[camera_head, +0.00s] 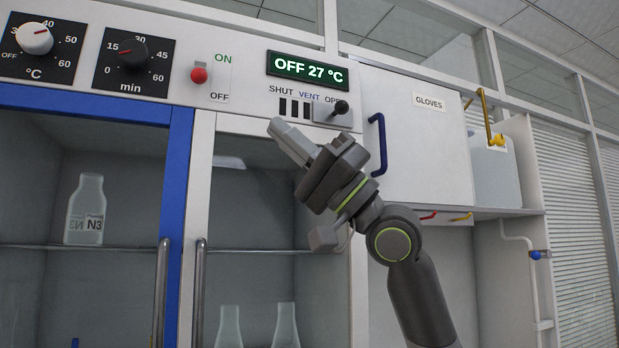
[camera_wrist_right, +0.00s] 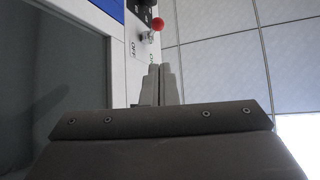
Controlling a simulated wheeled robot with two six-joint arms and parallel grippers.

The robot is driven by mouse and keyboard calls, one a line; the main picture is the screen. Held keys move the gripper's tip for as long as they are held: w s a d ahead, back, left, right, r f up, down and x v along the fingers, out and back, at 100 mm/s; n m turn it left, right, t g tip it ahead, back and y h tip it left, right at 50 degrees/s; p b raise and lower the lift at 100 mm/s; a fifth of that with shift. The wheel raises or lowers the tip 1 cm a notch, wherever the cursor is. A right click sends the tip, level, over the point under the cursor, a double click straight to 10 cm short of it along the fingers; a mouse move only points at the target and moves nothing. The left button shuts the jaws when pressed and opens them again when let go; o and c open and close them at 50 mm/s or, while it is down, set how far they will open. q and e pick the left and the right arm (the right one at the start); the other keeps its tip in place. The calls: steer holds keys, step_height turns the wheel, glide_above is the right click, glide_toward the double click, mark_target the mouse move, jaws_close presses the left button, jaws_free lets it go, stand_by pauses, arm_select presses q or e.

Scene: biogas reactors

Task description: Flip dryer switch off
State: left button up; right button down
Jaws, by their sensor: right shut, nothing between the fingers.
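The dryer switch (camera_head: 199,75) is a small lever with a red ball tip on the white panel, with a green ON label above right and a black OFF label below right. The ball sits at the low end of its stem in the head view. The green display (camera_head: 307,69) reads "OFF 27 °C". My right gripper (camera_head: 279,127) is shut and empty, below the display, right of and lower than the switch, and apart from it. In the wrist view, the shut fingers (camera_wrist_right: 160,84) point toward the red-tipped switch (camera_wrist_right: 158,24). My left gripper is not in view.
Two dials (camera_head: 133,53) sit left of the switch. A vent slider with a black knob (camera_head: 341,107) is just above my right gripper. A blue handle (camera_head: 378,144) on the gloves cabinet (camera_head: 415,145) is close to its right. Glassware stands inside the dryer.

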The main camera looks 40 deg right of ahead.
steer(key=shift+b+v, duration=0.85)
steer(key=shift+v, duration=1.3)
